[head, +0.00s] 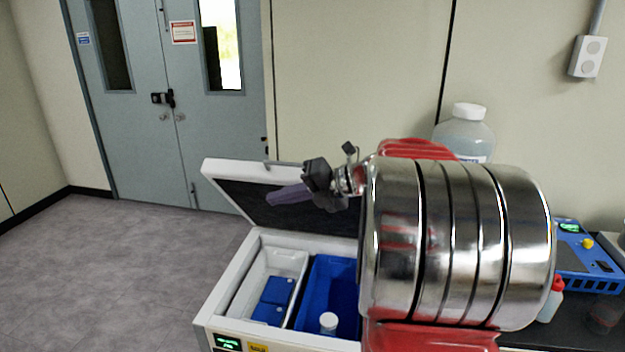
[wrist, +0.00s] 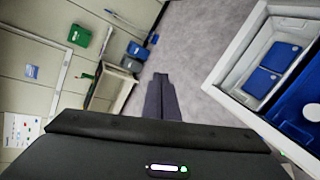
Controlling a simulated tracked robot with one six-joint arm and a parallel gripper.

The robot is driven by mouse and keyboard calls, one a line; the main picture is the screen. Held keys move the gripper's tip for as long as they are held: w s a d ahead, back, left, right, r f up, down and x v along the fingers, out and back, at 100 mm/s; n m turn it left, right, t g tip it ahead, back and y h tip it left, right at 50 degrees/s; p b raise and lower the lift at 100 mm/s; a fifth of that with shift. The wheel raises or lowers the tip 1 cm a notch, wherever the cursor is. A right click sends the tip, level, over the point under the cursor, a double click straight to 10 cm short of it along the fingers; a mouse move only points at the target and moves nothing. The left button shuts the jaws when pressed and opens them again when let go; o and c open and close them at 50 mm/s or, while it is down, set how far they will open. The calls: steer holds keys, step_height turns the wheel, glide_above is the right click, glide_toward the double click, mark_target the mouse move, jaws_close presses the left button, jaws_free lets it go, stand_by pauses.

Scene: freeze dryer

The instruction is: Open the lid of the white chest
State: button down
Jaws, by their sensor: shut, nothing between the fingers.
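The white chest (head: 246,267) stands in front of me with its lid (head: 222,171) raised and tilted back, dark underside showing. Inside are a white bin with blue blocks (head: 278,291) and a blue bin (head: 322,280) with a white-capped bottle (head: 328,323). My gripper (head: 288,194) is shut and empty, in front of the lid's underside above the chest opening; whether it touches the lid cannot be told. In the wrist view the shut fingers (wrist: 160,98) point over the floor, and the chest's rim (wrist: 228,62) is at the right. My arm hides the lid's right part.
A large capped bottle (head: 466,133) stands behind my arm. A blue device (head: 583,252) and a small red-capped bottle (head: 553,299) are on the dark bench at right. Open floor (head: 120,265) lies left of the chest, with grey double doors (head: 170,120) behind.

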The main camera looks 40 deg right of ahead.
steer(key=s+a+f+n+g, duration=0.1)
steer(key=s+a+n+g, duration=0.15)
steer(key=a+n, duration=0.35)
steer(key=s+a+f+n+g+h, duration=0.1)
steer(key=s+a+f+n, duration=0.15)
steer(key=a+n, duration=0.35)
steer(key=s+a+f+n+g, duration=0.1)
steer(key=s+a+n+g, duration=0.1)
steer(key=s+a+n, duration=0.3)
steer(key=s+a+f+n+h, duration=0.2)
steer(key=s+n, duration=0.4)
steer(key=n, duration=0.7)
steer(key=s+a+f+n+h, duration=0.2)
steer(key=s+a+n, duration=0.3)
steer(key=n, duration=0.8)
steer(key=shift+s+f+h, duration=0.4)
steer(key=shift+s+h, duration=0.4)
steer(key=shift+s, duration=0.2)
